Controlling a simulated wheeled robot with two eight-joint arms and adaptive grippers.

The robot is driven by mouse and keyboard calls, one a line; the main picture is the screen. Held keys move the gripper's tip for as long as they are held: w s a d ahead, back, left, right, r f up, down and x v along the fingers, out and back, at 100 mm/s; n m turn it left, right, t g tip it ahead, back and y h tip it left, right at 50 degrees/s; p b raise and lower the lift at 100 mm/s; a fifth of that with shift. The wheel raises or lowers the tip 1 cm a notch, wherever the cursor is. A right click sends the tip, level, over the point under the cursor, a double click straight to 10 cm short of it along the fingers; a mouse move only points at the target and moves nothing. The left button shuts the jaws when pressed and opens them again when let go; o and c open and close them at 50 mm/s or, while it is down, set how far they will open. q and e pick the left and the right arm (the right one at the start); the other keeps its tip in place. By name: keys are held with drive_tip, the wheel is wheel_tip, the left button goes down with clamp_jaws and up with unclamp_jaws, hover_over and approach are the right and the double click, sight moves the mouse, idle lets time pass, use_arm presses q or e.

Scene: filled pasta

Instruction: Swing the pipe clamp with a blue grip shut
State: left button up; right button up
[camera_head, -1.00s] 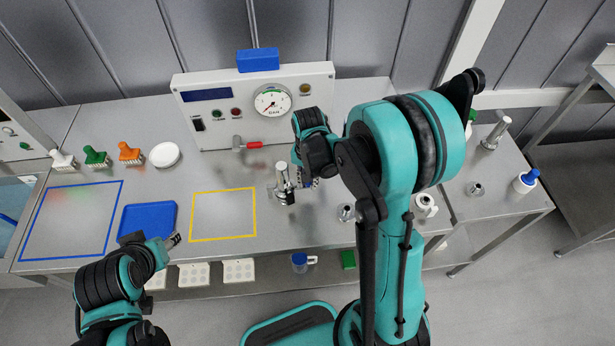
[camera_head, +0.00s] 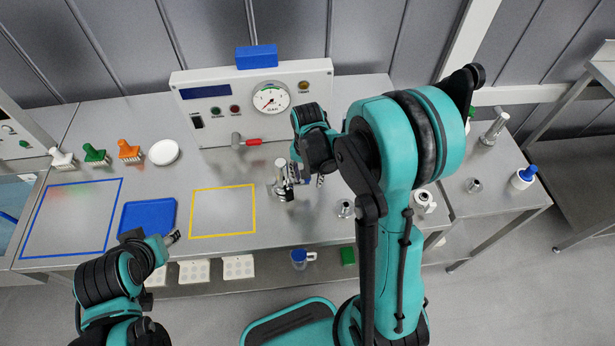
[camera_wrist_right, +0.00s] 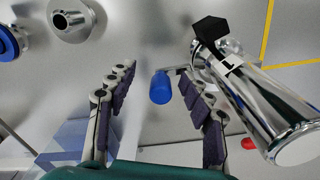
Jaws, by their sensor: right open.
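The pipe clamp is a steel ring with a black knob (camera_wrist_right: 210,30) around a shiny upright pipe (camera_wrist_right: 250,95) in the right wrist view. Its blue grip (camera_wrist_right: 161,88) sticks out on a short metal arm, between the two fingers of my right gripper (camera_wrist_right: 157,76), which are apart. The grip shows no clear contact with either finger. In the head view the pipe (camera_head: 281,170) stands on the table just left of my right gripper (camera_head: 309,178). Whether the ring is fully closed cannot be told. My left gripper (camera_head: 171,238) hangs near the blue tray, its jaw opening unclear.
A gauge panel (camera_head: 320,90) stands behind, with a red-handled valve (camera_head: 250,141) at its foot. The yellow-outlined area (camera_head: 222,212) to the left is empty. The blue tray (camera_head: 148,217) lies beyond it. A metal fitting (camera_head: 346,208) stands at the front right.

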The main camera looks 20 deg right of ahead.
wheel_tip(320, 180, up, 8)
drive_tip(key=p, duration=0.5)
drive_tip(key=shift+f, duration=0.2)
drive_tip(key=shift+f, duration=0.1)
drive_tip(key=s+a+r+n+t, duration=0.3)
drive_tip(key=s+r+n+t, duration=0.45)
drive_tip(key=s+r, duration=0.55)
wheel_tip(320, 180, down, 12)
drive_tip(key=w+b, duration=0.1)
drive_tip(key=b, duration=1.1)
drive_tip(key=shift+a+r, duration=0.15)
drive_tip(key=shift+a, duration=0.05)
